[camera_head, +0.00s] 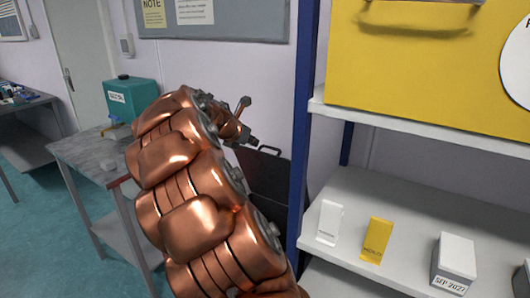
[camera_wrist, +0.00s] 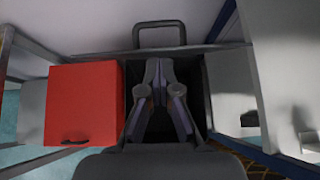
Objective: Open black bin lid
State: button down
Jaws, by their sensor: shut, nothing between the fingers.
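The black bin (camera_head: 268,178) is partly hidden behind my copper arm and the shelf post. Its dark loop handle (camera_head: 268,150) stands up at the top of a dark panel. In the wrist view the handle (camera_wrist: 160,26) shows beyond my fingertips, at the far side of a dark box-shaped area that I see partly behind my fingers. I cannot tell for sure whether this dark area is the lid's face or the open inside. My gripper (camera_wrist: 158,66) is shut and empty, over the dark area and apart from the handle. It also shows in the head view (camera_head: 250,142).
A red bin (camera_wrist: 85,100) with a black handle stands left of the black bin, and a grey bin (camera_wrist: 231,90) stands right. A blue-posted shelf (camera_head: 345,195) with small boxes is close on the right. A grey table (camera_head: 92,150) with a teal container (camera_head: 132,97) stands left.

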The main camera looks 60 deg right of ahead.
aim_at(266, 156)
jog(key=p+x, duration=0.2)
jog(key=x, duration=0.8)
jog(key=shift+d, duration=0.15)
jog(key=shift+w+r, duration=0.1)
jog(key=shift+r, duration=0.05)
